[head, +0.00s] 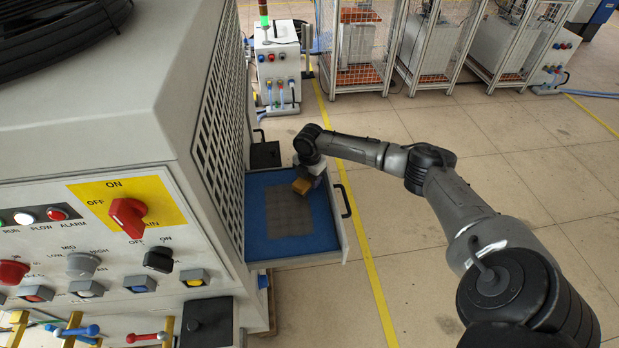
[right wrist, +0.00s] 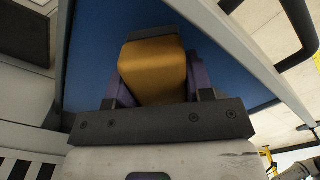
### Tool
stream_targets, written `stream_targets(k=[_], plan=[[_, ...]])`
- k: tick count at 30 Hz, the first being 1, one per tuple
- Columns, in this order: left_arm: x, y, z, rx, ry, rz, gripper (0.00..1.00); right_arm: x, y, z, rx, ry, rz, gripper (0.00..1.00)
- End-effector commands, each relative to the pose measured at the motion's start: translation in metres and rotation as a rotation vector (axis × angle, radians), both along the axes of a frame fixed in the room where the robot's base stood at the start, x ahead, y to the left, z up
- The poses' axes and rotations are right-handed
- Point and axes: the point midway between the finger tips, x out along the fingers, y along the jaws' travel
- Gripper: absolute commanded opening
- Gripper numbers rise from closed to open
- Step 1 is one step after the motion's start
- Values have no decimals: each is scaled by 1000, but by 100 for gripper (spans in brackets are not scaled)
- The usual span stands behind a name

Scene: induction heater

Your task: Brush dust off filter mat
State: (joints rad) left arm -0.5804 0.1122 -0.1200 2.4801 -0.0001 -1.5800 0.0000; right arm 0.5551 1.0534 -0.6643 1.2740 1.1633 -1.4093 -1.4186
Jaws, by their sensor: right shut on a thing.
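The filter mat (head: 259,240) is a blue sheet lying in a pulled-out drawer on the side of the grey machine. A greyish dust patch (head: 290,213) covers its middle. My right gripper (head: 308,180) is over the far right part of the mat. It is shut on a yellow-brown brush block (head: 301,186). In the right wrist view the brush (right wrist: 155,70) sits between the purple fingers, with the blue mat (right wrist: 95,50) behind it. Whether the brush touches the mat is hard to tell. My left gripper is not in view.
The drawer has a pale rim and a black handle (head: 343,200) on its right side. The machine's control panel with a red rotary switch (head: 128,216) fills the left. A black box (head: 264,155) sits just beyond the drawer. The tiled floor to the right is open.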

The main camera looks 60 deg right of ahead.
Motion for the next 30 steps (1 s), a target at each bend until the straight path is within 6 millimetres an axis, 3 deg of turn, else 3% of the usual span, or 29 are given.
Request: stream_targets(k=[30], plan=[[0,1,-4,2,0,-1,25,0,0,-19,0,0,0,29]])
